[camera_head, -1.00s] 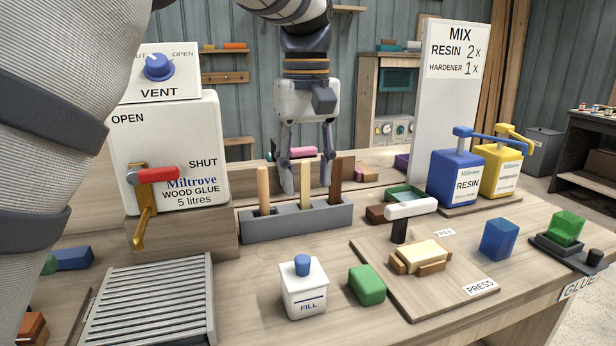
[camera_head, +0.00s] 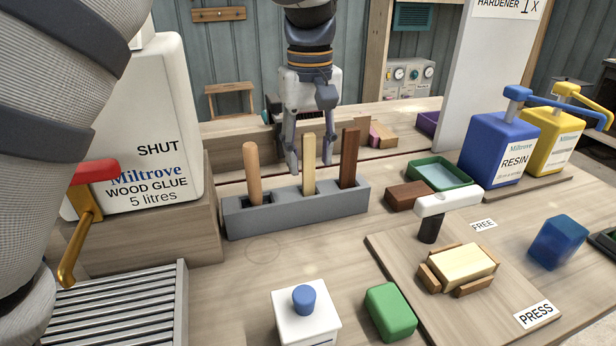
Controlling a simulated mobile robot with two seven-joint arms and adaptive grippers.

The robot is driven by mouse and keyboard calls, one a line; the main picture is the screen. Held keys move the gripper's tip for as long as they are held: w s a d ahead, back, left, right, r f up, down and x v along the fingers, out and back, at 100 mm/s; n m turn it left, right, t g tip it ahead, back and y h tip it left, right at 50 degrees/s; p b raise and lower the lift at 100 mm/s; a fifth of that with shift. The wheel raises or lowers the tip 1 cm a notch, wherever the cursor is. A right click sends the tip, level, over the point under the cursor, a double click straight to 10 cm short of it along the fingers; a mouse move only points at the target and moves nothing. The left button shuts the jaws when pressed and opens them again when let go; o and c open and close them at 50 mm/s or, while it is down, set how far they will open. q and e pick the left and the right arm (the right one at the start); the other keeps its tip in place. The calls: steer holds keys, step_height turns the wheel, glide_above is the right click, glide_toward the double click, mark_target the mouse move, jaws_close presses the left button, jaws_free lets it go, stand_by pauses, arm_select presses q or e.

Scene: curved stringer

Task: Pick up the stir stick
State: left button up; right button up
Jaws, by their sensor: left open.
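Three sticks stand upright in slots of a grey holder (camera_head: 300,208): a round tan one (camera_head: 253,172) at left, a pale flat one (camera_head: 309,165) in the middle and a dark brown one (camera_head: 348,158) at right. The frames do not label which is the stir stick. My left gripper (camera_head: 311,163) points down at the holder, open, its fingers showing on either side of the pale stick. It appears to be just behind that stick; I cannot tell whether it touches. My right gripper is not in view.
A glue container (camera_head: 150,130) with a red-handled tap stands left of the holder. A white bottle (camera_head: 305,325) and green block (camera_head: 390,312) are in front. A brown block (camera_head: 408,195), green tray (camera_head: 440,172) and blue resin pump (camera_head: 498,150) are to the right.

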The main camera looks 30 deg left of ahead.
mark_target(309, 170)
arm_select(q)
step_height(309, 170, down, 4)
steer(key=shift+a+r, duration=0.1)
jaws_close()
